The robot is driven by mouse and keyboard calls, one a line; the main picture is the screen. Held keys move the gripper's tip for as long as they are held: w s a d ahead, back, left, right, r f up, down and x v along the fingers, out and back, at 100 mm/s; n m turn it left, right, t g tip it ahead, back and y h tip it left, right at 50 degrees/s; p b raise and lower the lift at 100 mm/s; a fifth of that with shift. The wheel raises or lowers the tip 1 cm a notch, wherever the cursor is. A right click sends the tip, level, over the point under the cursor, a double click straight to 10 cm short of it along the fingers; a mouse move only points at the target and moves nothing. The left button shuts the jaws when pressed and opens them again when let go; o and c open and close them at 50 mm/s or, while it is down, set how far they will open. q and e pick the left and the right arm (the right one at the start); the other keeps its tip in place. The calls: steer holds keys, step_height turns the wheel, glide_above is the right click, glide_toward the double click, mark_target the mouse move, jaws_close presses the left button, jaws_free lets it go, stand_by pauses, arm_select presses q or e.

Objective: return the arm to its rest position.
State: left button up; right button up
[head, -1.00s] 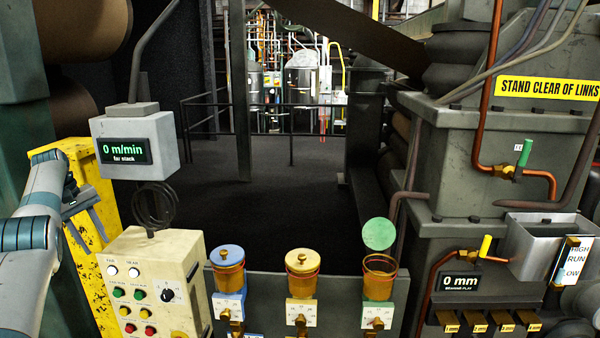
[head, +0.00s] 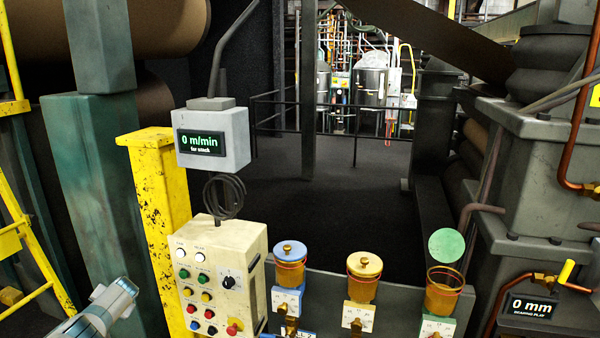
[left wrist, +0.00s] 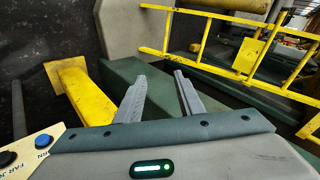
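In the left wrist view my left gripper (left wrist: 160,80) has two grey fingers standing apart with nothing between them, so it is open and empty. Beyond the fingers are a dark green beam (left wrist: 150,83) and a yellow post (left wrist: 84,93); neither is held. In the head view only a pale link of my left arm shows at the bottom left, low beside the control box; its gripper is hidden or out of frame there. My right arm and right gripper are in neither view.
The cream control box (head: 220,270) with buttons stands right of my left arm, before a yellow post (head: 160,200). A grey display (head: 212,142) reads 0 m/min. Yellow railing (head: 30,235) stands at left. Three oil cups (head: 365,280) line a grey panel. Dark floor (head: 330,200) lies open behind.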

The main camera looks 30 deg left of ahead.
arm_select(q)
steer(key=s+d+f+m+t, duration=0.1)
steer(key=s+f+m+t, duration=0.1)
steer(key=s+f+m, duration=0.65)
steer(key=s+d+f+m+t, duration=0.1)
steer(key=s+d+f+m, duration=0.3)
steer(key=s, duration=0.7)
steer(key=s+d+f+n+h, duration=0.1)
steer(key=s+d+f+h, duration=0.15)
steer(key=d+f, duration=0.9)
steer(key=s+d+f+n+h, duration=0.15)
steer(key=s+d+f, duration=0.25)
steer(key=d+f, duration=0.8)
steer(key=s+d+f+n+h, duration=0.15)
steer(key=d+f, duration=0.25)
steer(key=d, duration=1.1)
steer(key=s+d+f+h, duration=0.1)
steer(key=d+f+h, duration=0.15)
steer(key=d, duration=1.35)
steer(key=s+d+f+h, duration=0.1)
steer(key=d+f, duration=0.3)
steer(key=d, duration=1.1)
step_height(320, 180, down, 16)
steer(key=b, duration=1.5)
steer(key=shift+s+g+b, duration=0.2)
steer(key=shift+g+b, duration=0.15)
steer(key=shift+g, duration=0.05)
steer(key=shift+r, duration=0.1)
